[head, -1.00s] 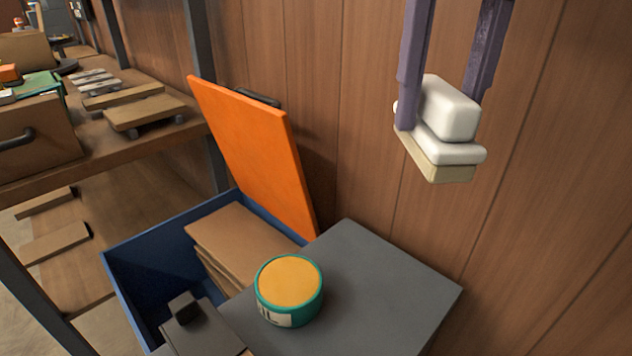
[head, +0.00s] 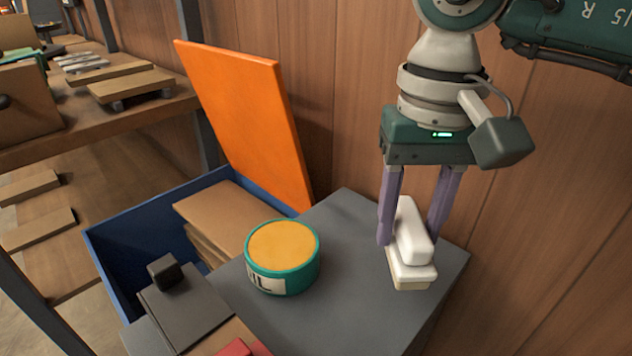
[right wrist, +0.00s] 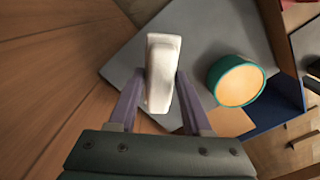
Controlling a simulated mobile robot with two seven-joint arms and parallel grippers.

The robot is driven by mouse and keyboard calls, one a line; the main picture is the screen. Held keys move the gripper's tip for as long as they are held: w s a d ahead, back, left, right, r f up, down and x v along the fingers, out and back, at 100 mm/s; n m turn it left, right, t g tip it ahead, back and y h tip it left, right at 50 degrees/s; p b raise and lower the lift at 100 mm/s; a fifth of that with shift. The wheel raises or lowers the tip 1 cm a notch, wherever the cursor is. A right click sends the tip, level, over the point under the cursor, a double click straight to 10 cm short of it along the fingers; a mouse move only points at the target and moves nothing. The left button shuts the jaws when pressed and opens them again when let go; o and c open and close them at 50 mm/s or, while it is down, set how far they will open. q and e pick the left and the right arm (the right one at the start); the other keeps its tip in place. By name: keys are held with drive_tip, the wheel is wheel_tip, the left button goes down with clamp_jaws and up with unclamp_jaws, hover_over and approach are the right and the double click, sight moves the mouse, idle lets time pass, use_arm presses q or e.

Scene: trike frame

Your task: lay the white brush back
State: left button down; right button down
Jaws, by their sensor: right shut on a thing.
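The white brush (head: 412,240) has a white handle block and a pale cream bristle side underneath. My right gripper (head: 412,232) is shut on it, one purple finger on each side. The brush is over the right part of the grey top (head: 348,235), bristles down. I cannot tell whether it touches that surface. In the right wrist view the brush (right wrist: 161,75) sits between the fingers (right wrist: 158,95) above the grey surface. My left gripper is not in view.
A round teal tin with a yellow top (head: 282,256) stands on the grey top, left of the brush. A blue box (head: 110,250) with an upright orange lid (head: 245,120) holds brown boards. The wooden wall (head: 340,90) is close behind.

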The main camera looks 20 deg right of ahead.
sight(403, 250)
wheel_tip(403, 250, down, 4)
drive_tip(key=shift+f+b, duration=0.15)
drive_tip(key=shift+b, duration=0.25)
